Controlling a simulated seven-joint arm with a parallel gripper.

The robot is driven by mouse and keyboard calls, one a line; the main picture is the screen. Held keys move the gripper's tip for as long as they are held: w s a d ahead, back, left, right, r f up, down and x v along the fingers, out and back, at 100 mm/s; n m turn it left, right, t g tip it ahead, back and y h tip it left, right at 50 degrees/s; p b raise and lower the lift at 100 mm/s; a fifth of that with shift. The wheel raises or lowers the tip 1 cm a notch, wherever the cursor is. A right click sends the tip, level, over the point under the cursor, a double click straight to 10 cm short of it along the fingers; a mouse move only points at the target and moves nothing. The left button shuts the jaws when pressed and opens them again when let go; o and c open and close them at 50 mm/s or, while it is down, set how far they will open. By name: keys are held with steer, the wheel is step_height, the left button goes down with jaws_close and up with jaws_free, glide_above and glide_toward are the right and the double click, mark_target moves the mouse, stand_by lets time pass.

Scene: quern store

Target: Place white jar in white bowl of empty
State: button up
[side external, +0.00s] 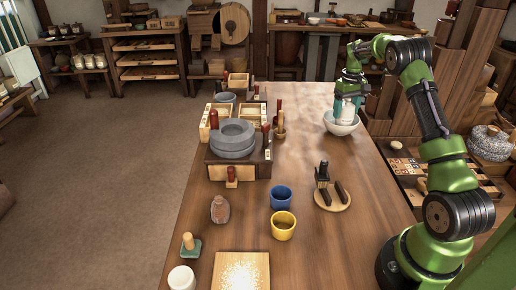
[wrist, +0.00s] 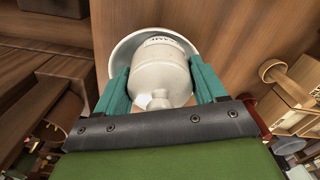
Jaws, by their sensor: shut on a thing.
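The white jar (wrist: 155,75) is between the two teal fingers of my gripper (wrist: 162,85) in the wrist view, with a knobbed end toward the camera and part of a dark label showing. The white bowl (side external: 341,126) stands on the far right part of the table, and its rim also shows behind the jar in the wrist view (wrist: 126,47). In the side view my gripper (side external: 347,108) is shut on the jar, right at the bowl's opening. The jar's lower end is hidden, so I cannot tell whether it touches the bowl's inside.
A stone quern (side external: 233,138) stands on a wooden box left of the bowl. A blue cup (side external: 281,196), a yellow cup (side external: 283,226) and a round board (side external: 332,198) with dark tools are nearer. Clear tabletop (side external: 300,110) lies left of the bowl.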

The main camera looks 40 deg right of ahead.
steer(key=shift+f, duration=0.35)
steer(key=o, duration=1.3)
steer(key=shift+r, duration=0.1)
